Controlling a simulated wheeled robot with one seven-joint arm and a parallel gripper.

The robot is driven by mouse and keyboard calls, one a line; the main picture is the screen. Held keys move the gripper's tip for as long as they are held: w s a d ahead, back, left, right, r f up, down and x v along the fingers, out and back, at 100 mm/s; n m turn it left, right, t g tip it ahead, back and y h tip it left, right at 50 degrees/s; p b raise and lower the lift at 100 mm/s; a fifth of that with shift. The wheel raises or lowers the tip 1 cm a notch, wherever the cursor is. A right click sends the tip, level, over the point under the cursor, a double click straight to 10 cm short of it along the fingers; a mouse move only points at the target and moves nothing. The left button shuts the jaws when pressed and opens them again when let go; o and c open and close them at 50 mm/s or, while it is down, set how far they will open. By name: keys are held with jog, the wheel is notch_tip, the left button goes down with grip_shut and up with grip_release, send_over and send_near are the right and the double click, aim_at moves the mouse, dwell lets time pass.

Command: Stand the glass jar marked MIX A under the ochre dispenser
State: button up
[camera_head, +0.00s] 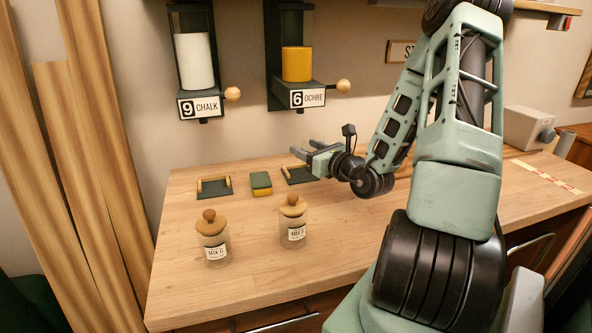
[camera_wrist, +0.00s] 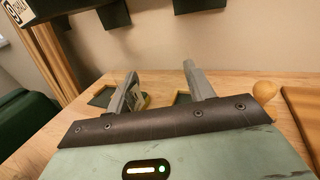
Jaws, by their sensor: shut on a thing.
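My gripper (camera_head: 304,150) is above the back of the table, below and in front of the ochre dispenser (camera_head: 297,66). Its fingers (camera_wrist: 160,88) stand apart, and I see nothing between their tips. A dark bar hides their base in the wrist view, so I cannot make out what they hold. Two glass jars with wooden knobbed lids stand upright on the table. The left jar (camera_head: 213,240) reads MIX C. The right jar (camera_head: 293,222) reads MIX, with a last letter I cannot read surely. Both jars are apart from my gripper. A dark pad (camera_head: 299,175) with a wooden rim lies below the ochre dispenser.
The chalk dispenser (camera_head: 197,65) hangs at the left, over another dark pad (camera_head: 215,188). A green and yellow sponge (camera_head: 261,183) lies between the pads. The table front (camera_head: 255,272) is clear.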

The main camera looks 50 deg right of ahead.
jog(key=w+d+b, duration=0.2)
jog(key=w+d, duration=0.3)
jog(key=w, duration=0.3)
jog(key=f, duration=0.6)
jog(key=shift+w+d+f, duration=0.15)
jog(key=shift+w+f, duration=0.1)
jog(key=shift+w, duration=0.1)
jog(key=shift+w+d+f, duration=0.1)
jog(key=shift+w+f, duration=0.05)
jog(key=shift+f, duration=0.05)
jog(key=shift+f, duration=0.2)
jog(key=o, duration=1.1)
